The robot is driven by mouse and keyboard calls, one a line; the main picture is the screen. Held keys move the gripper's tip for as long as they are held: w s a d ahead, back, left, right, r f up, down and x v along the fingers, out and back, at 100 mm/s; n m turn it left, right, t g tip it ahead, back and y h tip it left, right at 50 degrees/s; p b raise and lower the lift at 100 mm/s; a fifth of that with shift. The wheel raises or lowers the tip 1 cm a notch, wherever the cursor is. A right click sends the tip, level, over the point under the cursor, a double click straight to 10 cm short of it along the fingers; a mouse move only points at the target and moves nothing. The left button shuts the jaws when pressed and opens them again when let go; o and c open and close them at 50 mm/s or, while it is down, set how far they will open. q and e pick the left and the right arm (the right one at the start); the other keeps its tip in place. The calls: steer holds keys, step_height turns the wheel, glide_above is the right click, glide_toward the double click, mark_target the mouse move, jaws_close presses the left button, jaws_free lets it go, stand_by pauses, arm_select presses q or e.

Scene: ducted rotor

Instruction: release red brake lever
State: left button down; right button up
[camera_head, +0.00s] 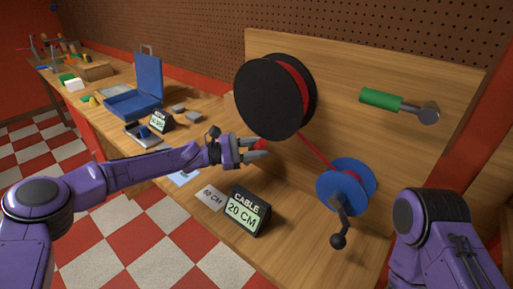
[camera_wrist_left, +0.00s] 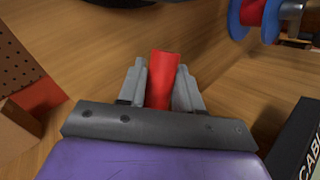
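The red brake lever (camera_head: 261,144) shows as a small red piece below the large black spool (camera_head: 268,97) in the head view. In the left wrist view the red lever (camera_wrist_left: 163,80) stands between the two grey fingers. My left gripper (camera_head: 255,150) is around the lever; in the wrist view the fingers (camera_wrist_left: 161,88) lie close on both sides, with a thin gap or shadow, so firm contact is unclear. My right arm (camera_head: 436,235) shows at the lower right; its gripper is out of view.
A blue spool with a black crank (camera_head: 339,241) stands to the right, joined to the black spool by a red cable (camera_head: 315,153). A green-handled lever (camera_head: 381,99) is on the back board. A "CABLE 20 CM" sign (camera_head: 248,212) stands in front. A blue case (camera_head: 148,78) lies left.

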arm_select(q)
steer(key=shift+s+d+f+m+y+b, duration=0.2)
steer(key=shift+d+f+m+y+b, duration=0.15)
steer(key=shift+m+y, duration=0.3)
steer(key=shift+s+d+f+m+y, duration=0.3)
steer(key=shift+m+y, duration=0.15)
steer(key=shift+m, duration=0.1)
steer(key=shift+s+d+f+m+y, duration=0.15)
steer(key=shift+d+f+m+y, duration=0.1)
steer(key=shift+f+m+y, duration=0.3)
steer(key=shift+s+d+f+m+y, duration=0.1)
steer(key=shift+d+f+m+y, duration=0.15)
steer(key=shift+f+m+y, duration=0.25)
steer(key=shift+r, duration=0.1)
steer(key=c, duration=1.1)
jaws_free()
